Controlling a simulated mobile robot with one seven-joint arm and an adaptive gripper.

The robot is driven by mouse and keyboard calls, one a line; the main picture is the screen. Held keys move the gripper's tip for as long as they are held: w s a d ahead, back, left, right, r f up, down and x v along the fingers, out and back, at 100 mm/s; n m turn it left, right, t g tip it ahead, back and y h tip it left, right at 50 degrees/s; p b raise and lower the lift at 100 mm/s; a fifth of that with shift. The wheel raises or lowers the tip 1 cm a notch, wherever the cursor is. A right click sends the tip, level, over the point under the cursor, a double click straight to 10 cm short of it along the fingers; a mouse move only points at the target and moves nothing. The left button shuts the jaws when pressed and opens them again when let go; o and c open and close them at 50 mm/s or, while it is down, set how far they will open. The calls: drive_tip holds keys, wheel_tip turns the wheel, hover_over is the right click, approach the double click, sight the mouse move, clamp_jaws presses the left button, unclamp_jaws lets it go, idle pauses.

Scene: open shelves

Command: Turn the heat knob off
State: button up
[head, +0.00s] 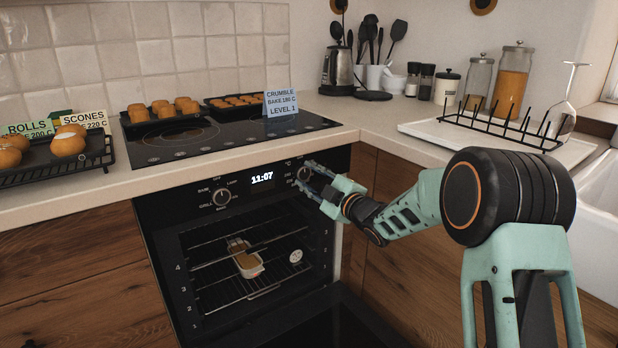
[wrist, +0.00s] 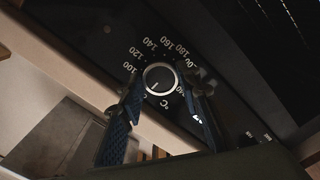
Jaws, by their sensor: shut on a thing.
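The heat knob (head: 304,173) is the right one of two round knobs on the black oven panel. In the wrist view the knob (wrist: 159,79) has a pale ring and a dial of numbers from about 100 up past 180. A small light mark shows at its lower left; the exact setting is hard to read. My gripper (head: 307,176) is at the panel, with one finger on each side of the knob. In the wrist view my gripper (wrist: 164,95) is shut on the knob, and its fingers hide part of the dial.
The left knob (head: 221,197) has BAKE, GRILL and LAMP labels. The clock (head: 262,178) reads 11:07. The oven door (head: 335,322) is down, and a dish (head: 248,264) stands on a rack inside. Trays of baked goods stand on the hob and counter above.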

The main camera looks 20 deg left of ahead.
drive_tip(key=o, duration=1.2)
drive_tip(key=shift+c, duration=0.2)
drive_tip(key=v, duration=1.2)
